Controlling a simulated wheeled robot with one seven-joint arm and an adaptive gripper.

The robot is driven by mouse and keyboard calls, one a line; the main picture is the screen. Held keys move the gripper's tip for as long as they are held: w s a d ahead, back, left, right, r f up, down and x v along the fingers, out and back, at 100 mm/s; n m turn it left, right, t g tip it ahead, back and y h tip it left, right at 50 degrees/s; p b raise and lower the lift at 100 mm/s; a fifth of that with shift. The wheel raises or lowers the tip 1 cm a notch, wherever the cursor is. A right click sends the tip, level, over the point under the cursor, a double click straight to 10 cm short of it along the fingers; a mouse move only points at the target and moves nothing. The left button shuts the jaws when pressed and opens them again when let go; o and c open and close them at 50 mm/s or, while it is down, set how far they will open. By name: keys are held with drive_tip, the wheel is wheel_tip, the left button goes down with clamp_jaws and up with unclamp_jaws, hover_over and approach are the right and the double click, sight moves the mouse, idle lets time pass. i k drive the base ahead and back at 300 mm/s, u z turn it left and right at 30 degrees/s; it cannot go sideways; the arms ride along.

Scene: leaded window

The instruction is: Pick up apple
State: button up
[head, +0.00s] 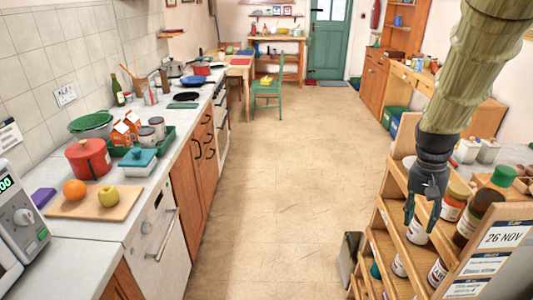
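A yellow-green apple (107,196) sits on a wooden cutting board (78,210) on the left counter, near its front edge. An orange (75,189) lies on the same board, just left of the apple. My gripper (421,222) hangs pointing down at the right, in front of the wooden shelf rack, far across the aisle from the apple. Its two dark fingers are apart, with nothing visibly held between them.
A red pot (88,159), a teal lidded dish (138,162) and a green tray with cans stand behind the board. A microwave (20,215) is at the left. A wooden rack of jars (465,260) stands beside my gripper. The floor (275,170) between is clear.

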sight(108, 195)
drive_tip(key=i, duration=1.2)
drive_tip(key=u, duration=2.9)
